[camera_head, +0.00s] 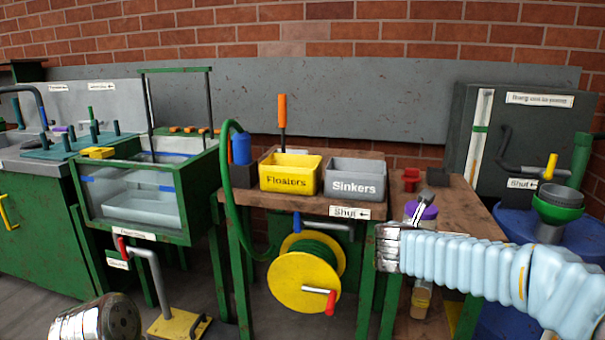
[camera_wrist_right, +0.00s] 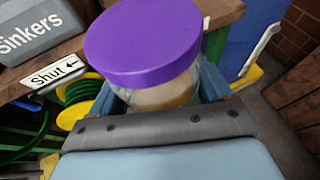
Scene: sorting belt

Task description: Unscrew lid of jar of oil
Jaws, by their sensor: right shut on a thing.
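A jar with a wide purple lid (camera_wrist_right: 145,45) and a pale, see-through body (camera_wrist_right: 166,94) fills the middle of the right wrist view. The lid sits on the jar. My right gripper (camera_wrist_right: 160,98) is shut on the jar body below the lid, with a blue finger on each side. In the head view the purple lid (camera_head: 428,212) shows just behind my right gripper (camera_head: 412,218), which hides much of the jar. My left arm's silver end (camera_head: 95,320) is at the bottom left, apart from the jar; its fingers cannot be made out.
A wooden table holds the yellow Floaters bin (camera_head: 290,173) and grey Sinkers bin (camera_head: 355,180). A yellow hose reel (camera_head: 305,278) hangs below. A glass-sided tank (camera_head: 140,200) stands left. A dark cabinet (camera_head: 520,130) and blue barrel (camera_head: 590,225) stand right.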

